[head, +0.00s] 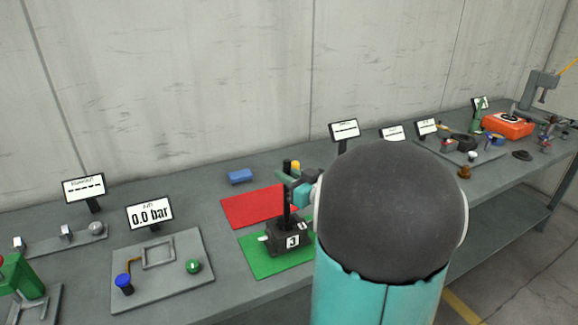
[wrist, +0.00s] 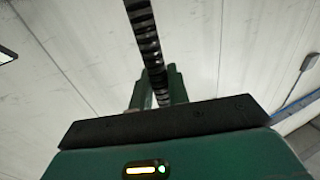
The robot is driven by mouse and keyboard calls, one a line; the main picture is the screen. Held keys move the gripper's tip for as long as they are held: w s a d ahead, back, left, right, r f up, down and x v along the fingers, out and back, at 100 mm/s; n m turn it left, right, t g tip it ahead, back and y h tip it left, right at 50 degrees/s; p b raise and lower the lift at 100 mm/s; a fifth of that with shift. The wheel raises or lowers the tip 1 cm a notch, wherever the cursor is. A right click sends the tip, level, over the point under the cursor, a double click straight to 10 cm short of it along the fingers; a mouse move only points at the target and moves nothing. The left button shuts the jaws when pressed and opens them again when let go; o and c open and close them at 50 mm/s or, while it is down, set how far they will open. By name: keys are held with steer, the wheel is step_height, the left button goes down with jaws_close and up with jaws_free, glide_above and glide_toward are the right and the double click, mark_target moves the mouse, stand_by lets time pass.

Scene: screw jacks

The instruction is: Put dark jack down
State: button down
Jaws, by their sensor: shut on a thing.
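The dark jack (head: 285,240) is in the head view, upright, with a white label on its block and a dark screw rising from it. It is over the green mat (head: 262,262); I cannot tell whether its base touches the mat. My gripper (head: 288,188) is shut on the jack's screw, above the block. In the wrist view the threaded dark screw (wrist: 145,40) runs up between the green fingers of my gripper (wrist: 158,90). The jack's block is hidden there. My arm hides the right side of the mat in the head view.
A red mat (head: 252,206) lies behind the green one, with a blue block (head: 240,176) beyond it. A grey plate (head: 165,268) with a blue knob and a green button is on the left. Several signs and tools stand along the bench (head: 205,185) against the wall.

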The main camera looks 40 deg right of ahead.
steer(key=shift+w, duration=0.1)
steer(key=c, duration=1.3)
jaws_free()
steer(key=shift+f, duration=0.2)
steer(key=shift+c, duration=0.2)
steer(key=s, duration=1.2)
steer(key=w+r+h, duration=0.1)
steer(key=w, duration=0.1)
steer(key=w+a+r+m+g+h, duration=0.1)
steer(key=w+h, duration=0.1)
steer(key=w+a+r+g+h, duration=0.1)
steer(key=w+h, duration=0.1)
steer(key=shift+w+r+m, duration=0.3)
steer(key=shift+w, duration=0.05)
steer(key=s+a+f+g+y, duration=0.1)
steer(key=s+a+g, duration=0.2)
steer(key=a, duration=0.6)
steer(key=s+a+f+n+g+y, duration=0.1)
steer(key=s+a+g, duration=0.3)
steer(key=a, duration=0.6)
steer(key=s+a+f+g+y, duration=0.2)
steer(key=s+a+f+g, duration=0.1)
steer(key=a, duration=0.7)
steer(key=shift+s, duration=0.85)
